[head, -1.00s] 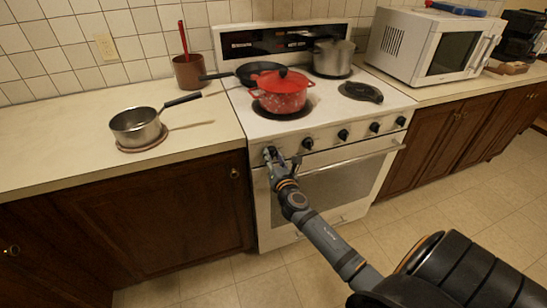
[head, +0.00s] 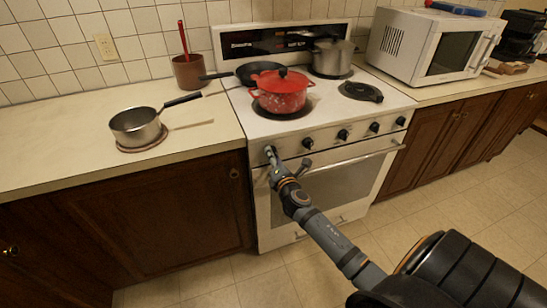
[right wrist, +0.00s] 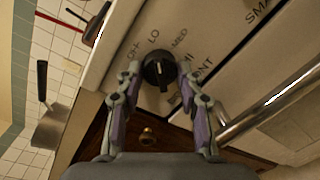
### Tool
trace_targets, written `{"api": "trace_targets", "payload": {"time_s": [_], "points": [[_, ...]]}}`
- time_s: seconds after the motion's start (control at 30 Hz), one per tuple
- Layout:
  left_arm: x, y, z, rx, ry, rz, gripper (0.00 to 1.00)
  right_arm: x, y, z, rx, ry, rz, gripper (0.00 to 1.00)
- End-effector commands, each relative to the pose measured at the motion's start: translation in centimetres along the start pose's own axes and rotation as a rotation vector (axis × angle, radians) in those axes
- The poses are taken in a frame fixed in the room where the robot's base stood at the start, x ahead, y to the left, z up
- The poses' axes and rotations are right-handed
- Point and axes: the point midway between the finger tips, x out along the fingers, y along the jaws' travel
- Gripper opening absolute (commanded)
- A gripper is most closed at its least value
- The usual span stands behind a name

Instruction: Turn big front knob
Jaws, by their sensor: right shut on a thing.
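The black front knob (right wrist: 158,69) is on the white stove's front panel, at its far left. LO, MED and HI labels curve around it, with part of the word FRONT at its right. A pale pointer line shows on its face, but its exact setting is hard to read. My right gripper (right wrist: 160,72) has its two fingers on either side of the knob and is shut on it. In the head view my right gripper (head: 271,152) is at the panel's left end and mostly hides the knob. My left gripper is out of view.
Several other black knobs (head: 343,134) line the panel to the right. The oven handle (head: 352,160) runs below them. A red pot (head: 281,92), a dark pan (head: 258,71) and a steel pot (head: 333,58) are on the stovetop.

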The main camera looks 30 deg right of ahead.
Motion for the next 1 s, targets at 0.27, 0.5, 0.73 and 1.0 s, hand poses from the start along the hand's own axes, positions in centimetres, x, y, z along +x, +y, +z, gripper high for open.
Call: {"api": "trace_targets", "payload": {"time_s": [0.27, 0.5, 0.73, 1.0], "points": [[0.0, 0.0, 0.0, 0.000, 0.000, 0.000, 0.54, 0.0, 0.0, 0.0, 0.001, 0.000, 0.000, 0.06], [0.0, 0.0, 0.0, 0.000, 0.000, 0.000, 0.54, 0.0, 0.0, 0.0, 0.001, 0.000, 0.000, 0.60], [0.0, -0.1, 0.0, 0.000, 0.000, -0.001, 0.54, 0.0, 0.0, 0.0, 0.001, 0.000, 0.000, 0.60], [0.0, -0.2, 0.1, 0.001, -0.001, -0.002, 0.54, -3.2, -0.1, -0.1, -0.002, 0.003, -0.002, 0.60]]}}
